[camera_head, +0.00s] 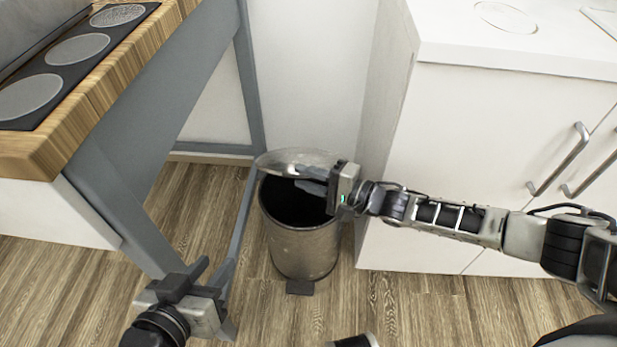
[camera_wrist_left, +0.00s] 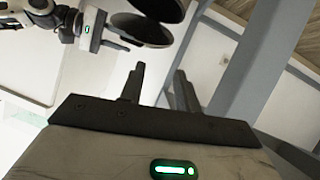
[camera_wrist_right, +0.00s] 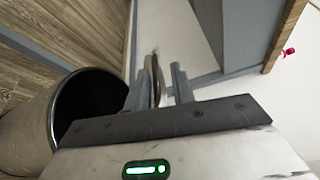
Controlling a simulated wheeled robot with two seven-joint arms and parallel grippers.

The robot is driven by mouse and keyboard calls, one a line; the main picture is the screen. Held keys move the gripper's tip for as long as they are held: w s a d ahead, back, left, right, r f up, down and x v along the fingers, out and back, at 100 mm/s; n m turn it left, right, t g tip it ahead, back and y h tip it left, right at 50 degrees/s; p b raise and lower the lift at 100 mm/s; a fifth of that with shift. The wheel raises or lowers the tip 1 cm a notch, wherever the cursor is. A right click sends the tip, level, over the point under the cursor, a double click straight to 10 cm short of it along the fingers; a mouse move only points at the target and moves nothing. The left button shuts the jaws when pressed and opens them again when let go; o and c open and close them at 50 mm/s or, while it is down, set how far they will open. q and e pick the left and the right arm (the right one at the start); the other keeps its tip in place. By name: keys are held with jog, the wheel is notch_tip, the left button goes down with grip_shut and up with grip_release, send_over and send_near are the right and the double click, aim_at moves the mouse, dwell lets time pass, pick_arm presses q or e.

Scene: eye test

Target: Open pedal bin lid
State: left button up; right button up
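The pedal bin (camera_head: 303,250) is a grey metal cylinder standing on the floor between the counters, with its dark inside showing. Its pedal (camera_head: 300,287) is at the front base. The round lid (camera_head: 290,158) is raised above the rim at the back. My right gripper (camera_head: 306,178) is over the bin mouth at the lid. In the right wrist view, the lid (camera_wrist_right: 155,80) shows edge-on between its parted fingers, close to the left one; a gap shows toward the other finger. My left gripper (camera_head: 210,273) is open and empty, low at the left front of the bin.
A wooden-topped counter with a hob (camera_head: 80,48) and grey legs (camera_head: 130,185) stands at the left, near my left gripper. A white cabinet (camera_head: 480,150) with metal handles stands right of the bin. Wooden floor (camera_head: 410,310) is clear in front of the cabinet.

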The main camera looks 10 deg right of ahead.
jog(key=shift+d+f, duration=0.2)
jog(key=shift+d, duration=0.1)
